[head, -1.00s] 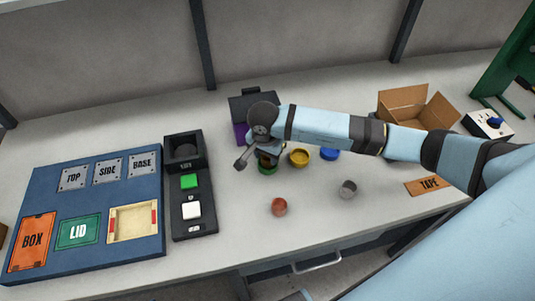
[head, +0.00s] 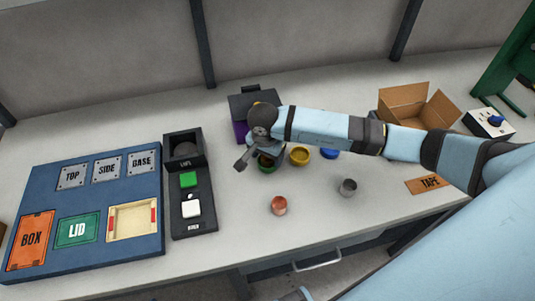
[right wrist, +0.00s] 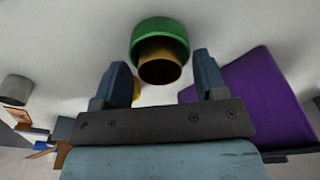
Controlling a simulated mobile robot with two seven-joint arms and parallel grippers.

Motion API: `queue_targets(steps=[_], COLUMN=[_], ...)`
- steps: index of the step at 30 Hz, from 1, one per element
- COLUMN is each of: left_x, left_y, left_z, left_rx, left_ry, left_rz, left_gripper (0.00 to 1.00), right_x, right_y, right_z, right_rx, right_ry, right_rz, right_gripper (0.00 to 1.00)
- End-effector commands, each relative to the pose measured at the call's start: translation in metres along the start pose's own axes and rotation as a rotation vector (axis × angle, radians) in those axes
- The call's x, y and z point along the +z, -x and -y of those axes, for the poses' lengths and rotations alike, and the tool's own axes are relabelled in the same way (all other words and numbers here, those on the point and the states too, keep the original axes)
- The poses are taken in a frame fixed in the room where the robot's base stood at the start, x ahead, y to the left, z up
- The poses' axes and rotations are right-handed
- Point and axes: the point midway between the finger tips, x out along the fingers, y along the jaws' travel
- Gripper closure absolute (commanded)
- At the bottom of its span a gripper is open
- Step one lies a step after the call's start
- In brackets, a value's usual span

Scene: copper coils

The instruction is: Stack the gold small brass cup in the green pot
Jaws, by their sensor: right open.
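The green pot (head: 267,168) stands on the bench below my right wrist in the head view, partly covered by the gripper. In the right wrist view the green pot (right wrist: 160,28) is at top centre. The gold small brass cup (right wrist: 158,48) shows at the pot's mouth, partly inside its rim, with a dark round opening towards the camera. My right gripper (right wrist: 162,82) is open, its two fingers apart on either side below the cup, not closed on it. My left gripper is out of view.
A yellow pot (head: 300,157) and a blue pot (head: 330,154) stand just right of the green one. A red cup (head: 279,205) and a grey cup (head: 347,187) are nearer the front. A purple bin (head: 240,133) stands close behind. The front bench area is clear.

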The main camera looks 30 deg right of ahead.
Motion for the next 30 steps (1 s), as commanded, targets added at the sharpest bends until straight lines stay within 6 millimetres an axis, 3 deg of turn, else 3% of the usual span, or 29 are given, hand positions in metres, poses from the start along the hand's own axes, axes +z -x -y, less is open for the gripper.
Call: queue_targets(steps=[5, 18, 24, 30], left_x=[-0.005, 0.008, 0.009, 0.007], left_y=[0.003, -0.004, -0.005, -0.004], left_z=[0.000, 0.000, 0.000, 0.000], left_rx=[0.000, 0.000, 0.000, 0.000], left_ry=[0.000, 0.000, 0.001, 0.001], left_rz=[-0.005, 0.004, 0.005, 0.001], left_gripper=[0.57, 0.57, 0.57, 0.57], right_x=[-0.002, -0.001, -0.001, -0.001], right_y=[0.020, 0.109, 0.124, 0.126], right_z=[0.001, 0.001, 0.000, 0.000], right_rx=[-0.005, -0.004, -0.001, 0.000], right_ry=[0.001, 0.000, 0.000, 0.000], right_rz=[-0.002, -0.002, 0.000, 0.000], right_gripper=[0.34, 0.34, 0.34, 0.34])
